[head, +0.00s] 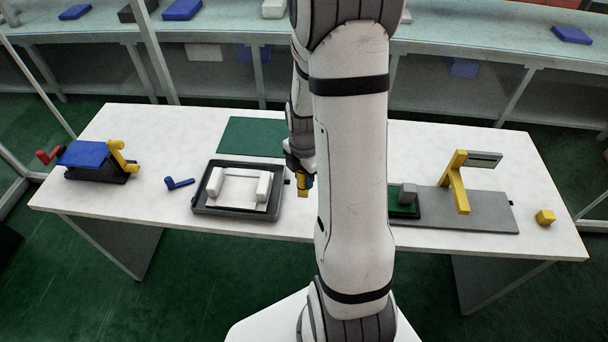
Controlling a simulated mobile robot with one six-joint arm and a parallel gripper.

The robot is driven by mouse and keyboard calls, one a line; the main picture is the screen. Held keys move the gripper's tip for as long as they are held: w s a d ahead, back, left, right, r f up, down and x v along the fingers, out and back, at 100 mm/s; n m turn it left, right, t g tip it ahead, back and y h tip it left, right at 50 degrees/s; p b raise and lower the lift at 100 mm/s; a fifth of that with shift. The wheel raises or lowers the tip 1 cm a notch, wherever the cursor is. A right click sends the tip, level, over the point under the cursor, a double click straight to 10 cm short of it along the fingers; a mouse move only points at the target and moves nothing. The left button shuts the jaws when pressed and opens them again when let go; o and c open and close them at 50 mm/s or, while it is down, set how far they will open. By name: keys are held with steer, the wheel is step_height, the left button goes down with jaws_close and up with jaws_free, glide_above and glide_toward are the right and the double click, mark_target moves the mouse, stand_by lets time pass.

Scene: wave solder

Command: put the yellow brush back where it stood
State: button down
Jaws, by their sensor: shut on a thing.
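My gripper (301,171) hangs over the white table, just left of my arm link and right of the dark tray. It is shut on the yellow brush (303,187), a small yellow block-like piece that points down. The jaws and part of the brush are hard to make out at this size. I cannot tell whether the brush's lower end touches the table or hangs just above it. No marked standing place for the brush can be picked out in this view, and my arm hides part of the table's middle.
A dark tray (199,208) holds a white frame. A green mat (250,136) lies behind. A blue-topped device (84,155) and blue handle (178,183) are left. The table's front middle is clear.

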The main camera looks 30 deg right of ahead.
mark_target(304, 191)
steer(key=shift+f+b, duration=2.25)
steer(key=shift+f, duration=0.6)
steer(key=shift+f+b, duration=0.45)
steer(key=c, duration=1)
jaws_free()
steer(key=shift+o, duration=0.2)
steer(key=shift+r, duration=3.9)
